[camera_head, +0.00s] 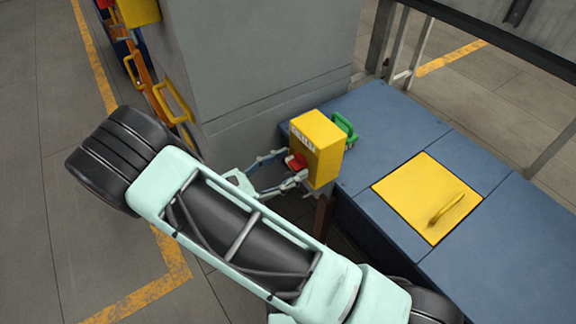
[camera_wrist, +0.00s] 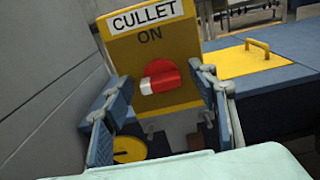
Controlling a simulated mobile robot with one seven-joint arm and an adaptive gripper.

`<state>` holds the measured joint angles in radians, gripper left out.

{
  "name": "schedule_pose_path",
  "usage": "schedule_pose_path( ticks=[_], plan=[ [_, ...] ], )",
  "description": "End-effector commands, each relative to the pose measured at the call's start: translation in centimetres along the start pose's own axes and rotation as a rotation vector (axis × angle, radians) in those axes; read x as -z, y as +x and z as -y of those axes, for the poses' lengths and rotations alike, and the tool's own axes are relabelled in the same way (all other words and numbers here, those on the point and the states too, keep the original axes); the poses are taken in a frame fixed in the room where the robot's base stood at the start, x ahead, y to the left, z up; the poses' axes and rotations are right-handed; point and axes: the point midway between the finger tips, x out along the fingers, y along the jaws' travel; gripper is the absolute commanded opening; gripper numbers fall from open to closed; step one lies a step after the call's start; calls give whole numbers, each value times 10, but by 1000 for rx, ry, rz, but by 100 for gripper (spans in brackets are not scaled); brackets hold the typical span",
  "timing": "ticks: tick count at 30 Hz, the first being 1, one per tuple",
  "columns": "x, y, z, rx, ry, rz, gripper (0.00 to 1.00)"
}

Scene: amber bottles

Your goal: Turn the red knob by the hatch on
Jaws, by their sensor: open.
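The red knob (camera_head: 296,162) is on the front of a yellow box marked CULLET, beside the blue bench. In the wrist view the knob (camera_wrist: 165,76) sits below the word ON; its raised red bar lies nearly level, with a pale end at left. The yellow hatch (camera_head: 409,187) with its bar handle is set in the bench top to the right. My gripper (camera_head: 291,166) is open, in front of the box. In the wrist view its fingers (camera_wrist: 163,82) stand either side of the knob, with gaps showing. I cannot tell the depth to the knob.
A grey column (camera_head: 265,60) rises just behind and left of the box. A green handle (camera_head: 345,128) is at the box's far side. The blue bench (camera_head: 385,125) extends right. Yellow lines (camera_head: 140,299) mark the open floor at left.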

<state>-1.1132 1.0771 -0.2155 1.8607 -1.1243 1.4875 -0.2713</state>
Motion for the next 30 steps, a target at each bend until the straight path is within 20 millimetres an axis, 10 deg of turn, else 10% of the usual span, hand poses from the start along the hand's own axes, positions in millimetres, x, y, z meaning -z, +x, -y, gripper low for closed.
schedule_pose_path(
  ticks=[13,30],
  plan=[
    [0,0,0,0,0,0,12],
    [1,0,1,0,191,0,12]
  ],
)
